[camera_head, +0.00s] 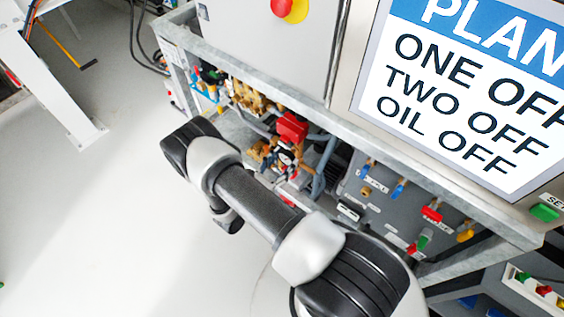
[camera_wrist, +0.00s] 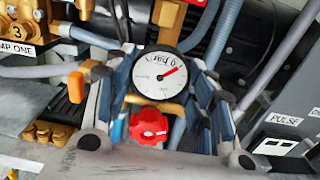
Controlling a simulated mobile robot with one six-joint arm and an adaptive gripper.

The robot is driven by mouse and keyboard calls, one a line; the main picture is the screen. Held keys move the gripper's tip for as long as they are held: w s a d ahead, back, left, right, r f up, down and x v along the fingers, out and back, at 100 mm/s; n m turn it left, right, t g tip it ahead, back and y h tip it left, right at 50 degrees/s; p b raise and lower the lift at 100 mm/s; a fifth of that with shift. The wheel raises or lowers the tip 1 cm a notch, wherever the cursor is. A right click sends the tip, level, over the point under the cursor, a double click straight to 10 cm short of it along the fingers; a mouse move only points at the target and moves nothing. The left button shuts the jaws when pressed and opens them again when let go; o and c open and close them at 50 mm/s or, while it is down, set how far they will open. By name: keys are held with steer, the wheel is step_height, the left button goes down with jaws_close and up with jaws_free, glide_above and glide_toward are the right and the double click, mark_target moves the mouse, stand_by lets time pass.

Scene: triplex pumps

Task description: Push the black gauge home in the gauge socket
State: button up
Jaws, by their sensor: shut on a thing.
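The black gauge (camera_wrist: 160,75), with a round white dial, red needle and dark rim, sits between the two fingers of my gripper (camera_wrist: 161,82) in the wrist view. The fingers close on it from left and right, and the dial faces the camera. Brass-coloured fittings show above and below the gauge. The gauge socket is hidden behind the dial, so I cannot tell how deep the gauge sits.
A red knob (camera_wrist: 148,127) lies just below the gauge. An orange lever (camera_wrist: 76,87) and brass fittings (camera_wrist: 50,132) are at the left, and grey hoses run behind. A panel marked PULSE (camera_wrist: 287,130) is at the right. In the head view a red box (camera_head: 292,127) stands above the pump fittings.

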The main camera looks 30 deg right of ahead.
steer(key=shift+d, duration=0.15)
steer(key=o, duration=1.5)
steer(key=shift+w, duration=0.1)
steer(key=v, duration=1.2)
